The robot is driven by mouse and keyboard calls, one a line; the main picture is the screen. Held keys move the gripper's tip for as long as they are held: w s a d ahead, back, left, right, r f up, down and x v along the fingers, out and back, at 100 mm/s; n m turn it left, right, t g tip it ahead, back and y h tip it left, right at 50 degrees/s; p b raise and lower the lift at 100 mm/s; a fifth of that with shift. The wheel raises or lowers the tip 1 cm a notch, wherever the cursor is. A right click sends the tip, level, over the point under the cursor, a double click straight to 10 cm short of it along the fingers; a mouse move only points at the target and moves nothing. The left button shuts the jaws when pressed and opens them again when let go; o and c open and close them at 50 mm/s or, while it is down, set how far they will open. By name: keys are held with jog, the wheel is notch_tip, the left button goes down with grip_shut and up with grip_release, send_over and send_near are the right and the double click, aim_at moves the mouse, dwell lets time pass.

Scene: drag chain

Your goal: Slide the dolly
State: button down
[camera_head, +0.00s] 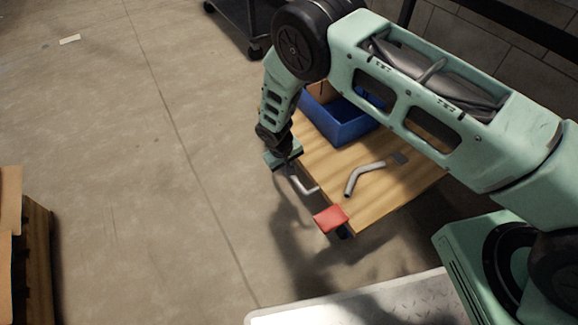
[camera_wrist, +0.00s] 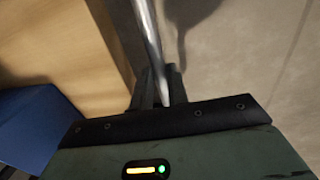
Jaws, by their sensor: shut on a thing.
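The dolly (camera_head: 385,190) is a low wooden platform on the floor, with a dark caster under its front corner. A thin grey metal handle (camera_head: 303,187) sticks out at its left edge. My gripper (camera_head: 288,168) is at this edge, pointing down, shut on the handle. In the wrist view the handle (camera_wrist: 150,40) runs down from the top into my gripper (camera_wrist: 158,88), beside the dolly's wooden edge (camera_wrist: 112,45). The fingertips are partly hidden by the handle and the gripper body.
A dark wheeled cart (camera_head: 240,22) stands behind. Wooden boxes (camera_head: 35,245) stand at lower left. Floor left of the dolly is clear.

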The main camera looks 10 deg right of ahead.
jog(key=shift+s, duration=0.1)
jog(key=c, duration=1.4)
grip_release()
jog(key=shift+o, duration=0.2)
jog(key=a+r+p, duration=0.1)
jog(key=r+p, duration=0.2)
jog(key=r, duration=0.5)
jog(key=s+a+r+p, duration=0.1)
jog(key=a+r+p, duration=0.1)
jog(key=r, duration=0.7)
jog(key=shift+p, duration=0.75)
jog(key=shift+a+r, duration=0.1)
